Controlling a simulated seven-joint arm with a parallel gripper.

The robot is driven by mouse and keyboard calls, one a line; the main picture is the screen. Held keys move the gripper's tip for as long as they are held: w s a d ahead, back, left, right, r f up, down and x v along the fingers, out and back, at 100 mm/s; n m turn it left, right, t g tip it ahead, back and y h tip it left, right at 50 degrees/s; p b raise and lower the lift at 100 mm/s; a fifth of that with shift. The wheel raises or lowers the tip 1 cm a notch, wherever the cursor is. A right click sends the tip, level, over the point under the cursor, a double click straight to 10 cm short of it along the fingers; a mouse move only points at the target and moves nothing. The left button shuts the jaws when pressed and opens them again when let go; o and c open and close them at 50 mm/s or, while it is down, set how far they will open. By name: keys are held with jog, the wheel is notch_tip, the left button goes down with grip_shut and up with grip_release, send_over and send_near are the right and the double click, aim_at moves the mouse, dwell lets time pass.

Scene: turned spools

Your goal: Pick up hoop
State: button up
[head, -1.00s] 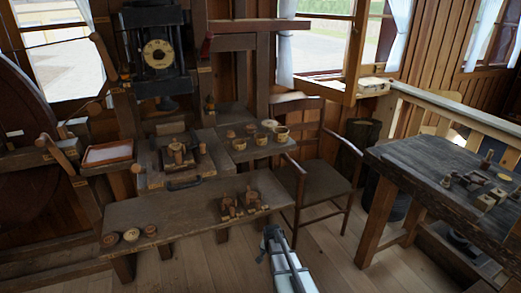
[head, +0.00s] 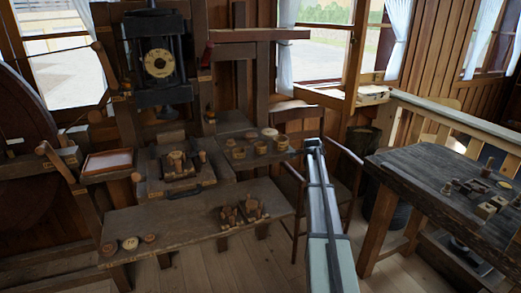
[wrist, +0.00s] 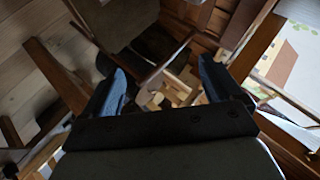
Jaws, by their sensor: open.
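My gripper (head: 314,143) is raised in front of the chair, just right of the small side table. I cannot tell for sure which piece is the hoop; no hoop is clear in the wrist view. My gripper is apart from these pieces.
A long bench (head: 165,219) in front bears small round pieces and wooden blocks. A chair (head: 292,170) stands behind my arm. A dark workbench (head: 412,170) with blocks is at the right. The wooden floor between is partly clear.

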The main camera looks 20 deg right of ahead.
jog(key=w+d+r, duration=0.1)
jog(key=w+r, duration=0.3)
jog(key=r, duration=0.2)
notch_tip(320, 180, up, 11)
jog(key=m+g+y, duration=0.2)
jog(key=g+y, duration=0.4)
jog(key=g, duration=0.3)
send_over(261, 145)
jog(key=s+a, duration=0.2)
jog(key=shift+n, duration=0.3)
jog(key=f, duration=1.3)
jog(key=shift+s+d+f, duration=0.15)
jog(key=shift+s+d, duration=0.05)
jog(key=shift+d, duration=0.15)
jog(key=shift+c, duration=0.2)
jog(key=c, duration=1)
jog(key=shift+c, duration=0.2)
